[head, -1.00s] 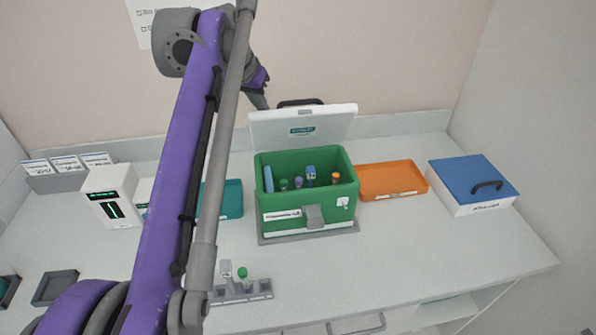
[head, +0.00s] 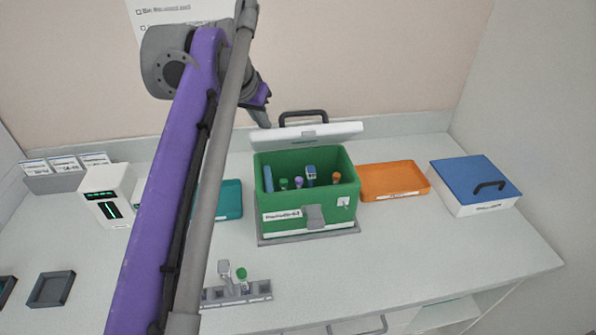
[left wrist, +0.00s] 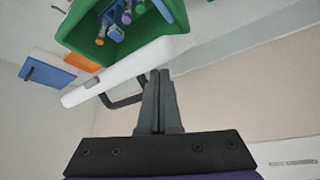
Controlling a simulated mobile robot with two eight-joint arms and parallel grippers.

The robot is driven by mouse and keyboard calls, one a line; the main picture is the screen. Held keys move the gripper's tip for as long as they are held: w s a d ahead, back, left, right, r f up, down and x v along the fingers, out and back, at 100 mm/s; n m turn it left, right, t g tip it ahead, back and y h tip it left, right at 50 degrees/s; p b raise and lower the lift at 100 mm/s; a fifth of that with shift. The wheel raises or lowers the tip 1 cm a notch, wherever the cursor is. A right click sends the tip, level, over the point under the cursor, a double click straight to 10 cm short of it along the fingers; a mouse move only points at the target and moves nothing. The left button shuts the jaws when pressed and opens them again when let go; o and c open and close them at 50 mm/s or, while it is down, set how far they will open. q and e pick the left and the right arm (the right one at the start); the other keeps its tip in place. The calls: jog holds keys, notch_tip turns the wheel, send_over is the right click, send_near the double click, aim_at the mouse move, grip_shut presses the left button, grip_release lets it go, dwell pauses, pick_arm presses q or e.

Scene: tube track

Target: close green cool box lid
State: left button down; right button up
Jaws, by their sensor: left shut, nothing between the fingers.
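The green cool box (head: 285,220) stands on the bench with several tubes inside. Its white lid (head: 330,133) is partly lowered, tilted over the rear of the box, with a dark handle (head: 303,115) on its outer face. My left gripper (head: 264,120) is at the lid's rear left, beside the handle, partly hidden by my arm. In the left wrist view the shut fingers (left wrist: 158,100) are empty, close to the lid (left wrist: 125,70) and handle (left wrist: 122,101); I cannot tell if they touch. My right gripper is not in view.
An orange tray (head: 420,180) and a white box with a blue lid (head: 465,170) stand to the right. A teal tray (head: 232,200) is left of the cool box. A tube rack (head: 250,291) is in front. The bench front right is clear.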

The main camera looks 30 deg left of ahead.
aim_at(265, 141)
pick_arm(q)
jog(key=shift+s+d+f+b, duration=0.25)
jog(key=shift+f+b, duration=0.05)
jog(key=shift+f, duration=0.15)
jog(key=shift+s+d+f+b, duration=0.55)
jog(key=shift+s+d+f, duration=0.3)
jog(key=shift+s+f, duration=0.2)
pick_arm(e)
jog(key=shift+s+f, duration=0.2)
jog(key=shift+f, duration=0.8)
pick_arm(q)
jog(key=shift+s+d+f+b, duration=0.2)
jog(key=shift+s+f+b, duration=0.1)
jog(key=shift+f, duration=0.3)
jog(key=shift+s+d+f+b, duration=0.25)
jog(key=shift+f, duration=0.3)
jog(key=shift+s+d+f+b, duration=0.2)
jog(key=shift+s+f+b, duration=0.1)
jog(key=shift+f, duration=0.3)
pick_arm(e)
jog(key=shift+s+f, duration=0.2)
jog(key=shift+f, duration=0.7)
pick_arm(q)
jog(key=shift+w+f, duration=0.1)
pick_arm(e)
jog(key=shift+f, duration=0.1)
